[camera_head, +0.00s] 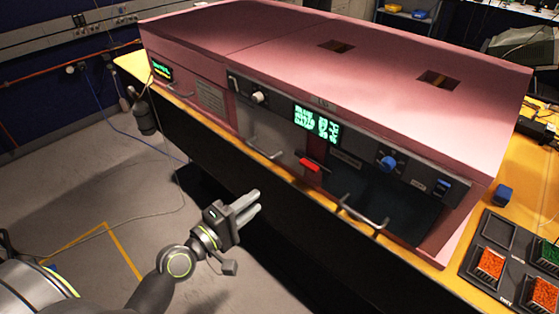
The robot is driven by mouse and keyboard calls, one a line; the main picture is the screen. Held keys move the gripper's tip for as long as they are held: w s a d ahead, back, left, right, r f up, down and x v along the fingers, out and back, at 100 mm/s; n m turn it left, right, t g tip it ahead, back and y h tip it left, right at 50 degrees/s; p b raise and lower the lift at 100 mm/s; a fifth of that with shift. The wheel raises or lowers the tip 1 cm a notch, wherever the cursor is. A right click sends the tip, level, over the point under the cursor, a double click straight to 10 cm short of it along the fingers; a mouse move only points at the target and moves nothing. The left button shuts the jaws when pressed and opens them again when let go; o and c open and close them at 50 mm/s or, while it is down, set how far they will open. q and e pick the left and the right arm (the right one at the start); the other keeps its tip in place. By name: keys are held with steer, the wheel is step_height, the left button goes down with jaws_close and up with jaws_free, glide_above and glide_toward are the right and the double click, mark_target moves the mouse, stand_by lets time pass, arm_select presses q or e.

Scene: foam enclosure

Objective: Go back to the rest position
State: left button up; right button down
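My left gripper (252,207) is in front of the pink machine (300,60), low and apart from its front panel. Its two fingers point right and lie close together, with nothing seen between them. I cannot tell for certain whether a small gap is left. My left arm (178,264) comes in from the lower left. My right gripper is not in view.
The pink machine stands on a yellow-edged bench (130,67), with handles (362,213), a red lever (310,163) and a blue knob (387,162) on its front. A tray of orange and green items (490,264) is at the right. Floor at left is mostly clear.

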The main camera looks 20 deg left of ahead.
arm_select(q)
steer(key=s+a+f+m+g+y, duration=0.1)
steer(key=s+a+f+g+y, duration=0.15)
steer(key=f, duration=0.85)
steer(key=s+a+f+m+g+y, duration=0.1)
steer(key=s+a+f+m+g, duration=0.15)
steer(key=f, duration=0.85)
steer(key=s+a+f+m+g+y, duration=0.1)
steer(key=a+f+g+y, duration=0.15)
steer(key=f, duration=0.85)
steer(key=s+f+m+g, duration=0.2)
steer(key=s+f+m, duration=0.1)
steer(key=s+f, duration=0.4)
steer(key=s+d+f+m+g, duration=0.1)
steer(key=s+f+m+g, duration=0.2)
steer(key=s, duration=1)
steer(key=s+f+m+g+y, duration=0.1)
steer(key=s+f+m+g, duration=0.2)
steer(key=s+f, duration=0.7)
steer(key=shift+s+d+f, duration=0.15)
steer(key=shift+d+f, duration=0.1)
steer(key=shift+f, duration=0.05)
